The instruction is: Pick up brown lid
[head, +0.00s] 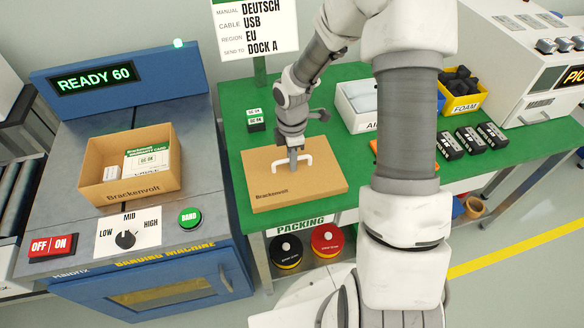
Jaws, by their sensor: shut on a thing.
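The brown lid (300,188) is a flat cardboard-coloured panel with a white handle on top and "Brackenvolt" printed near its front left. It is over the green packing table, left of my arm. I cannot tell whether it rests on the table or is slightly above it. My gripper (293,163) points down at the middle of the lid and is shut on its white handle. The fingertips are small here and partly merge with the handle.
An open Brackenvolt box (103,186) with a card and a white item stands on the blue banding machine (68,228) at left. A white bin (350,118), a yellow foam bin (476,101) and several black packs (467,140) are on the table's right part.

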